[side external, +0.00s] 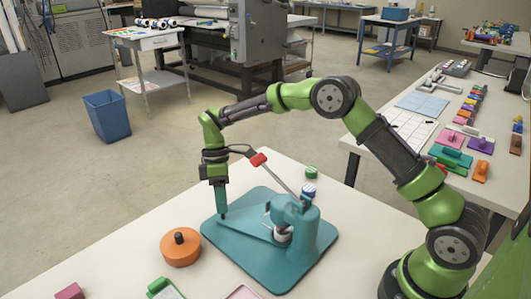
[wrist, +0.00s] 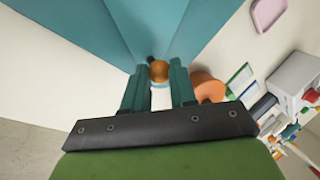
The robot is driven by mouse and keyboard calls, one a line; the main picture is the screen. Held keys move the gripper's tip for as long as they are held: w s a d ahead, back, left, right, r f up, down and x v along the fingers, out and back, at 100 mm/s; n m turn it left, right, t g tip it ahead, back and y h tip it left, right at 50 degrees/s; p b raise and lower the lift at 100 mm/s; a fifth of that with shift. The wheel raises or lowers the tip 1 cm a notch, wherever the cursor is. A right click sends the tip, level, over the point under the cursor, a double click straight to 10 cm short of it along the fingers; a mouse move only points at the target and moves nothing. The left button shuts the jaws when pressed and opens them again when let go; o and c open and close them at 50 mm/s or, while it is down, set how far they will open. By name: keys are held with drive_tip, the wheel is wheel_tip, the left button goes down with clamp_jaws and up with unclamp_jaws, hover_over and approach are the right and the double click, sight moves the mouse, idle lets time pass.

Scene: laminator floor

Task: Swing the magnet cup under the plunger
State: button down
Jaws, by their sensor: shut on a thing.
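The teal press (side external: 305,235) stands on its flat base plate (side external: 262,278) on the white table. A lever with a red grip (side external: 258,160) rises from it to the upper left. A silver-white round part (side external: 283,234) shows under the press head; I cannot tell whether it is the plunger, the magnet cup or both. A flat teal arm (side external: 250,228) reaches from there to the left over the base. My gripper (side external: 222,213) points down at its left end. In the wrist view, my gripper (wrist: 158,82) is shut on an orange-brown round knob (wrist: 158,70).
An orange round block with a black knob (side external: 180,248) stands left of the base. A green disc (side external: 311,172) and a blue-white round piece (side external: 309,190) lie behind the press. A pink tray (side external: 243,293) and a green item (side external: 164,290) are at the front edge.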

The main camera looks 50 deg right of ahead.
drive_tip(key=shift+a+r, duration=0.1)
drive_tip(key=c, duration=0.9)
unclamp_jaws()
drive_tip(key=v, duration=1.2)
drive_tip(key=shift+s, duration=0.1)
